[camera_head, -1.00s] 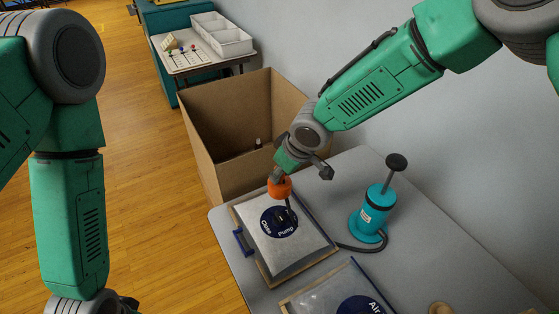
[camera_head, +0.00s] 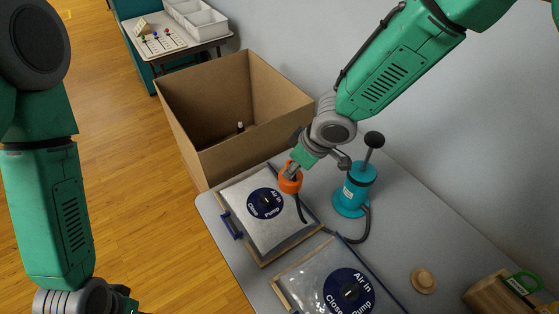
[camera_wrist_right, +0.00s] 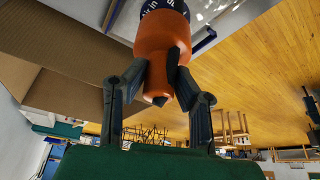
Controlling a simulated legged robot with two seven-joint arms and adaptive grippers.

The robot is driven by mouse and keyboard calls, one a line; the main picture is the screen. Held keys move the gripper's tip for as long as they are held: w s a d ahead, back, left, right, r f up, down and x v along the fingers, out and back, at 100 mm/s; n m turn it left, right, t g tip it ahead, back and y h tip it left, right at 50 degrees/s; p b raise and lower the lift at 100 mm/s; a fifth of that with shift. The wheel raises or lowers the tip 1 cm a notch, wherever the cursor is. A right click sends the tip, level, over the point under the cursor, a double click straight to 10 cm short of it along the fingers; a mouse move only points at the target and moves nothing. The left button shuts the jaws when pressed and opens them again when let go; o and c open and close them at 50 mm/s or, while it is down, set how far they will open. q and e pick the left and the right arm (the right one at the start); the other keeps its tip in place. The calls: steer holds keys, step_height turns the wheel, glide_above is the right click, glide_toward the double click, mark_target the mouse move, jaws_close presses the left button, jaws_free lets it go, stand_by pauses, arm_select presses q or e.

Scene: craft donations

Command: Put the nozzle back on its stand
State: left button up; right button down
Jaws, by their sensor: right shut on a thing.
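The orange nozzle (camera_head: 291,178) is held in my right gripper (camera_head: 294,172), above the far right edge of the first clear bag (camera_head: 240,195) and off its dark blue valve label (camera_head: 265,203). The right wrist view also shows the orange nozzle (camera_wrist_right: 162,45) between the two dark fingers. A dark hose runs from the nozzle to the teal hand pump (camera_head: 355,190), which stands upright at the back of the table. A round tan wooden piece (camera_head: 424,280), perhaps the stand, sits at the right with nothing on it. My left gripper (camera_head: 122,300) shows only partly at the bottom left.
A second bag (camera_head: 310,272) with a blue label lies in front. An open cardboard box (camera_head: 205,110) stands beyond the table (camera_head: 400,235). The wall is close behind the pump.

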steer(key=s+d+n+g+b, duration=0.1)
steer(key=s+d+n, duration=0.1)
steer(key=s+d, duration=0.75)
steer(key=s+d+n, duration=0.1)
steer(key=s+d, duration=0.4)
steer(key=d, duration=1)
steer(key=s+d+n+g+b, duration=0.1)
steer(key=s+d+n, duration=0.1)
steer(key=s+d, duration=0.8)
steer(key=shift+y, duration=0.4)
steer(key=shift+w+d+f+b, duration=0.3)
steer(key=shift+f+b, duration=1.25)
steer(key=shift+f, duration=1)
steer(key=shift+w+d+f+b, duration=0.25)
steer(key=shift+w+f+b, duration=0.2)
steer(key=shift+f+b, duration=1.65)
steer(key=shift+w+d+f+b, duration=0.3)
steer(key=shift+f+b, duration=0.7)
steer(key=shift+f, duration=2.05)
steer(key=shift+f+b, duration=0.75)
steer(key=shift+f, duration=0.5)
steer(key=c, duration=1.2)
jaws_free()
steer(key=shift+r, duration=0.1)
